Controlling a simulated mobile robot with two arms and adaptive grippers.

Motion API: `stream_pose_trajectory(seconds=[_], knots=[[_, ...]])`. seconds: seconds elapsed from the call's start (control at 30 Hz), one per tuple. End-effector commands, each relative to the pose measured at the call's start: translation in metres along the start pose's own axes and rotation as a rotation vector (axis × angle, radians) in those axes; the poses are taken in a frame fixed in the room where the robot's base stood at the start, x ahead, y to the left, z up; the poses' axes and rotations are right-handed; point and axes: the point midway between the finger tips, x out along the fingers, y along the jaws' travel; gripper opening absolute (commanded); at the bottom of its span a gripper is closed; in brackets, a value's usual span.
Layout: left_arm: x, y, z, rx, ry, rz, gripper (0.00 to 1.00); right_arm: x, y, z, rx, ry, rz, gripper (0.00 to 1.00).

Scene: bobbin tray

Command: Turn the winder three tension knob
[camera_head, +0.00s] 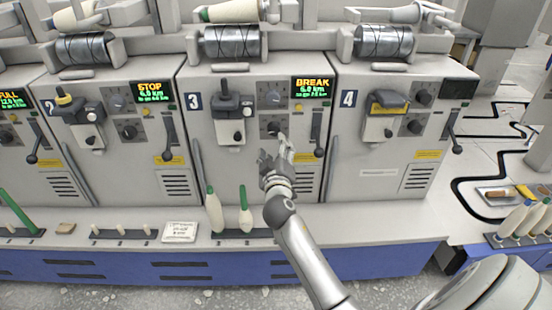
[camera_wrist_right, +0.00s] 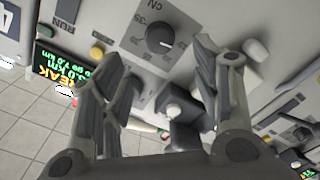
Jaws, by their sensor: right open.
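Winder three (camera_head: 215,160) is the grey unit marked 3, and its screen (camera_head: 311,88) reads BREAK. On its front are a grey upper knob (camera_head: 272,99) and a dark lower knob (camera_head: 274,128). My right gripper (camera_head: 276,150) is just below the lower knob in the head view. In the right wrist view my right gripper (camera_wrist_right: 158,75) is open, its fingers spread and nothing between them. A dark knob (camera_wrist_right: 160,38) on a marked dial shows beyond the fingertips, apart from them. I cannot tell for certain which knob this is. My left gripper is not in view.
A dark splicer block (camera_head: 228,105) sticks out left of the knobs, and a lever (camera_head: 318,135) hangs to their right. Bobbins (camera_head: 245,210) stand on the ledge below. Winder four (camera_head: 390,170) is to the right, winder two (camera_head: 110,165) to the left.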

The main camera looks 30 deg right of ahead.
Motion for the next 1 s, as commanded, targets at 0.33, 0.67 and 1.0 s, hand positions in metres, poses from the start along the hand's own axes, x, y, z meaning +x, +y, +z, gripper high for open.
stream_pose_trajectory(seconds=[0.33,0.67,1.0], knots=[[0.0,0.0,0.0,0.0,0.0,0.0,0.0,-0.035,0.0,0.0,0.0,0.0,0.0,0.57],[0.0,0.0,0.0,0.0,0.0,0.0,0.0,-0.036,0.0,0.0,-0.001,-0.001,0.0,0.57],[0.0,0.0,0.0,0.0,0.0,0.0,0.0,-0.04,-0.01,0.011,0.005,-0.026,-0.029,0.57]])
